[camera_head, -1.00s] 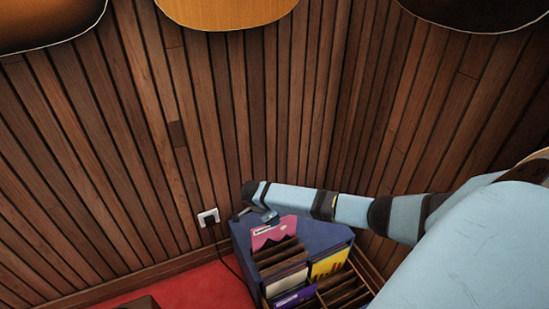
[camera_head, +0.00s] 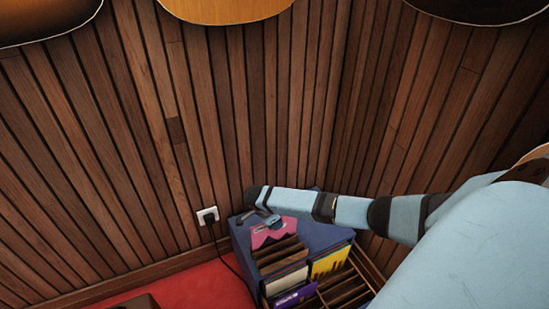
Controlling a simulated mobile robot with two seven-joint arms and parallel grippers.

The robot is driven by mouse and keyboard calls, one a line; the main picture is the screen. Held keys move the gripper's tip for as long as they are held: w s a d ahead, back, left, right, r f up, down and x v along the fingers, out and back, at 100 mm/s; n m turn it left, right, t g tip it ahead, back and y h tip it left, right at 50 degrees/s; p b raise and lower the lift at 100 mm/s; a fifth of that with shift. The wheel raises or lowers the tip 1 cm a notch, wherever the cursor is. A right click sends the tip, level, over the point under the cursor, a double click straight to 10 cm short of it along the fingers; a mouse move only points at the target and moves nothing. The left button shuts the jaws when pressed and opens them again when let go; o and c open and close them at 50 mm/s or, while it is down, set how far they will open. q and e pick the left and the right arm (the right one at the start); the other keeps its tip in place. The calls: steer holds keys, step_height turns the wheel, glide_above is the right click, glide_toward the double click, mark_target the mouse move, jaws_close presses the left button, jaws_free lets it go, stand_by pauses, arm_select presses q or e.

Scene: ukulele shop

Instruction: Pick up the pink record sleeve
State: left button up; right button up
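My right arm reaches in from the right. My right gripper (camera_head: 266,221) is at the sleeve's top edge, its fingers pointing down toward it. The fingers are small and overlap the sleeve, so I cannot tell whether they are closed on it. My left gripper is not in view.
A yellow sleeve (camera_head: 331,262), a purple sleeve (camera_head: 294,297) and a pale sleeve (camera_head: 286,281) stand in nearby slots. A wood-slat wall (camera_head: 230,120) rises close behind the rack. A socket with a plug (camera_head: 208,216) is to the left. Guitars hang above.

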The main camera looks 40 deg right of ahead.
stand_by(0.3)
jaws_close()
